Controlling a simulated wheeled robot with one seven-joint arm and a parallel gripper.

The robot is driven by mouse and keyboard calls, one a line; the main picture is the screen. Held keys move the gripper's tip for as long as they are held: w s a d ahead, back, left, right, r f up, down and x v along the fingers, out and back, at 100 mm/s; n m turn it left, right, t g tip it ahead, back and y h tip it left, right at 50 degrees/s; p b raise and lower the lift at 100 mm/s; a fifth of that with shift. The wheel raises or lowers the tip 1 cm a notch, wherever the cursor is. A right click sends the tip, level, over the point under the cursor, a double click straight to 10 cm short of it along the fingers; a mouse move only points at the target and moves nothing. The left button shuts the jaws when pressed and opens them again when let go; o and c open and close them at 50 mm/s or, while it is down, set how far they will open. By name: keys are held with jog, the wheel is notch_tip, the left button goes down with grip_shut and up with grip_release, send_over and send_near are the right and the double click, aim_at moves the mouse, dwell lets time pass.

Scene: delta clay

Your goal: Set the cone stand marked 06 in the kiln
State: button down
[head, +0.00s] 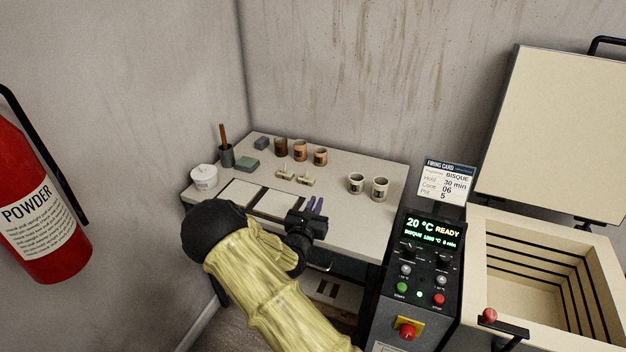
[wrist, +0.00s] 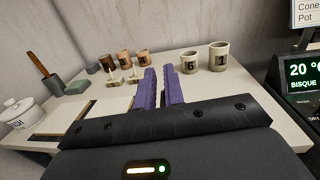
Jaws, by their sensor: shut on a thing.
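My gripper (head: 315,205), with purple fingers, is over the front part of the worktable. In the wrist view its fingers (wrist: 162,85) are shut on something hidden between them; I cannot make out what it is. Two small pale cone stands (head: 284,174) (head: 306,180) are on the table beyond the gripper, and they also show left of the fingers in the wrist view (wrist: 114,82). Their marks are too small to read. The kiln (head: 480,260) is at the right, its lid (head: 555,130) raised and its chamber (head: 525,290) open; the visible part looks empty.
Three brown cups (head: 320,157) stand at the back; two pale cups (head: 380,189), marked 6 and 1, stand at the right. A white lidded jar (head: 204,177) stands left. A firing card (head: 445,182) reads cone 06. The control box (head: 425,255) stands between table and kiln.

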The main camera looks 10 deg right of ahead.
jog(key=s+a+f+n+t+y+p, duration=0.2)
jog(key=s+f+n+y+p, duration=0.3)
jog(key=s+f+y, duration=0.4)
jog(key=s+f+p, duration=0.1)
jog(key=s+f, duration=0.3)
jog(key=s, duration=0.3)
jog(key=shift+s+f+n, duration=0.2)
jog(key=shift+f+n, duration=0.2)
jog(key=shift+a, duration=0.2)
